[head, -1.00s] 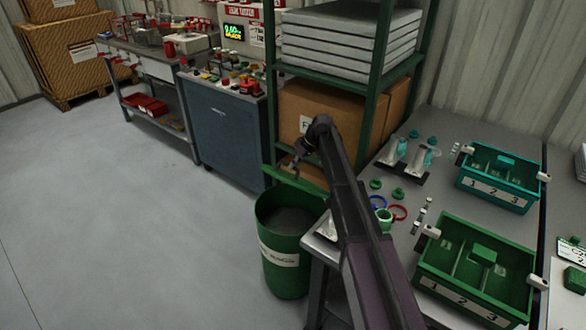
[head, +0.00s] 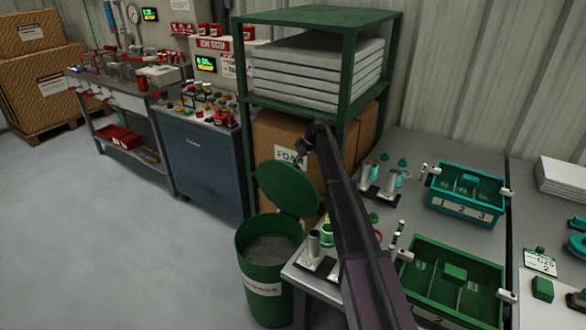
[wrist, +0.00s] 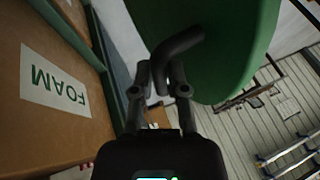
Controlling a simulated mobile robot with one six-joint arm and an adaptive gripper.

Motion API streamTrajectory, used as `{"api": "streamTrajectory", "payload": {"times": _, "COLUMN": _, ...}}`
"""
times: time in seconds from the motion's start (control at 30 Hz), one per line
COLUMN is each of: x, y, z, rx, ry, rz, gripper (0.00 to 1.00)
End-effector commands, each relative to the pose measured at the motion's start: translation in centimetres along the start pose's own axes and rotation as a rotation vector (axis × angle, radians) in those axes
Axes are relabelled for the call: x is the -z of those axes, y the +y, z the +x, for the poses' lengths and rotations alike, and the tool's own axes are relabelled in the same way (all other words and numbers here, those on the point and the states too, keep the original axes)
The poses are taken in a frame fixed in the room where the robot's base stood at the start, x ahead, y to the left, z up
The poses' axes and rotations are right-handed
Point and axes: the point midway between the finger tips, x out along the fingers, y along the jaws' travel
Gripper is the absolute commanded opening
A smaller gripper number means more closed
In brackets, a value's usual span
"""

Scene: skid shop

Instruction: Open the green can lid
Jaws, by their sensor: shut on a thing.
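The green can (head: 266,290) stands on the floor at the left end of the workbench, its top open and its dark grey inside showing. Its round green lid (head: 283,186) is raised and tilted above the back of the rim, its broad face turned to the head camera. In the wrist view the lid (wrist: 225,45) fills the top, with a dark bent handle (wrist: 180,45) on it. My gripper (wrist: 160,88) is shut on this handle. In the head view my gripper (head: 303,162) is small at the lid's upper right edge, partly hidden by my arm.
A green shelf rack (head: 245,100) with a FOAM box (head: 275,130) stands close behind the lid. The workbench (head: 400,215) on the right holds a green bin (head: 440,255) and a teal bin (head: 465,205). The floor on the left is clear.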

Motion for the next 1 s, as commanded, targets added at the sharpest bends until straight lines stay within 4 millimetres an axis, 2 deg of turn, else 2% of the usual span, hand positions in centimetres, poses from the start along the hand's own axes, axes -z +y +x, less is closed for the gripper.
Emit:
{"api": "streamTrajectory", "payload": {"times": 0.43, "x": 0.08, "y": 0.26, "z": 0.07, "rx": -0.003, "ry": -0.004, "rz": -0.001, "gripper": 0.00}}
{"api": "streamTrajectory", "payload": {"times": 0.47, "x": 0.09, "y": 0.24, "z": 0.07, "rx": -0.002, "ry": -0.004, "rz": -0.001, "gripper": 0.28}}
{"api": "streamTrajectory", "payload": {"times": 0.53, "x": 0.11, "y": 0.21, "z": 0.08, "rx": -0.002, "ry": -0.004, "rz": -0.001, "gripper": 0.49}}
{"api": "streamTrajectory", "payload": {"times": 0.57, "x": 0.11, "y": 0.20, "z": 0.07, "rx": -0.001, "ry": -0.003, "rz": -0.001, "gripper": 0.54}}
{"api": "streamTrajectory", "payload": {"times": 0.83, "x": 0.15, "y": 0.12, "z": 0.05, "rx": 0.000, "ry": -0.002, "rz": -0.002, "gripper": 0.54}}
{"api": "streamTrajectory", "payload": {"times": 1.0, "x": 0.23, "y": 0.04, "z": -0.12, "rx": 0.001, "ry": -0.002, "rz": -0.002, "gripper": 0.03}}
